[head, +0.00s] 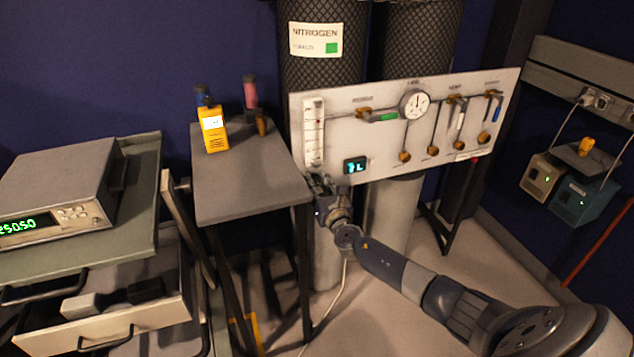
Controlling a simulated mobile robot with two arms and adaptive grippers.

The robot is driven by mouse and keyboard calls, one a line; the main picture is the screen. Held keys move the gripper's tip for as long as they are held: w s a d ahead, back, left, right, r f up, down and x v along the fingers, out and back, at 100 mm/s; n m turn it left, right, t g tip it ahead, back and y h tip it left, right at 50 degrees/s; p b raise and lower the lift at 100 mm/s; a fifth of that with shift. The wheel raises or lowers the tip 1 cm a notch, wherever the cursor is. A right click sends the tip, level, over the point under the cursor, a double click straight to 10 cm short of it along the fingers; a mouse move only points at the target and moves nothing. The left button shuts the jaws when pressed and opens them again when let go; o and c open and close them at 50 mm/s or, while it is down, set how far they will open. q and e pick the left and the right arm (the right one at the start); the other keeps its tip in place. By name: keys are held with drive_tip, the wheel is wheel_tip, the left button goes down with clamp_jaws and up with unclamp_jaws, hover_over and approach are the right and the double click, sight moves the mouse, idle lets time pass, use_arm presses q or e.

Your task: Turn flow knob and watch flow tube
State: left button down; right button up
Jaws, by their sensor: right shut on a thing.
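The white gas panel (385,125) stands in front of two dark mesh-covered cylinders. The flow tube (313,130) is a clear upright scale at the panel's left end; its float is too small to read. My right gripper (321,184) is at the panel's lower left corner, right below the flow tube. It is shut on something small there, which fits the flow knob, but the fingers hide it. A small display (356,165) with cyan digits sits right of the tube. A round gauge (415,104) is at the panel's top. My left gripper is not in view.
Farther left, a bench instrument (50,190) stands above an open drawer (110,318).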

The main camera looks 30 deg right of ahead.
idle(0.5)
drive_tip(key=o, duration=1.1)
drive_tip(key=shift+f, duration=0.1)
drive_tip(key=shift+c, duration=0.2)
drive_tip(key=shift+s, duration=0.15)
drive_tip(key=v, duration=1.1)
drive_tip(key=shift+s, duration=0.35)
